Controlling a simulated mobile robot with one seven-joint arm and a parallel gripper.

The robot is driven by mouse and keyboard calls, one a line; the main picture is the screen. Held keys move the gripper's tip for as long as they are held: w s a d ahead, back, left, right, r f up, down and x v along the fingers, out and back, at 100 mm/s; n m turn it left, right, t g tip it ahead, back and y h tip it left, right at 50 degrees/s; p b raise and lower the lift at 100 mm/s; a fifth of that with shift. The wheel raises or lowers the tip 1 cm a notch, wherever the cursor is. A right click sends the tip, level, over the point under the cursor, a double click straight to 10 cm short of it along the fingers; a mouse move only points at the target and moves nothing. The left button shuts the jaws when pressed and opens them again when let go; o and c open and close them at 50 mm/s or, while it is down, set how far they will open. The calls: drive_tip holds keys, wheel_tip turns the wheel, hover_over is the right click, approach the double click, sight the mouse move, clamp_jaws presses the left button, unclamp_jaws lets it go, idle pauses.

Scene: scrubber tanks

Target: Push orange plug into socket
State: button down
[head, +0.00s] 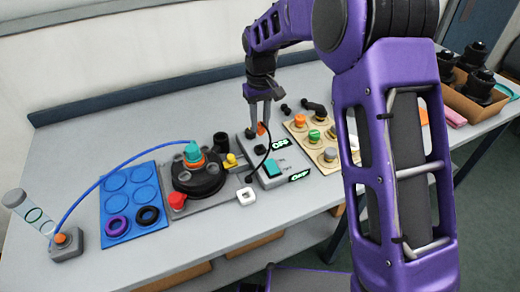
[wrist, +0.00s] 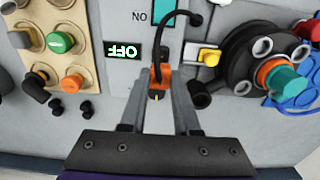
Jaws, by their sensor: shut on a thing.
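My gripper (head: 262,127) is shut on the orange plug (head: 261,129) above the grey box at the back of the table. In the wrist view the plug (wrist: 159,79) sits between my two fingertips (wrist: 160,88). A black cable runs from it and arches away on the far side. A grey box (head: 249,147) with an "OFF" display (head: 280,143) is below the plug. A dark square part (head: 260,150) shows on this box, just in front of the plug; I cannot tell whether it is the socket. The plug's tip is hidden.
A teal switch (head: 271,168) and a yellow button (head: 230,160) are close by. A black round valve (head: 197,174) with a teal cap stands left. A board of coloured knobs (head: 316,140) lies right. A blue tray (head: 130,194) is farther left. The front table strip is clear.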

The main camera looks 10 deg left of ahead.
sight(260, 135)
idle(0.4)
drive_tip(key=shift+f+b, duration=1.2)
drive_tip(key=shift+f, duration=1.05)
drive_tip(key=shift+f, duration=0.25)
drive_tip(key=shift+f+b, duration=0.35)
drive_tip(key=shift+f, duration=0.4)
drive_tip(key=shift+c, duration=0.4)
unclamp_jaws()
drive_tip(key=shift+r+p, duration=1.55)
drive_tip(key=shift+r, duration=2.75)
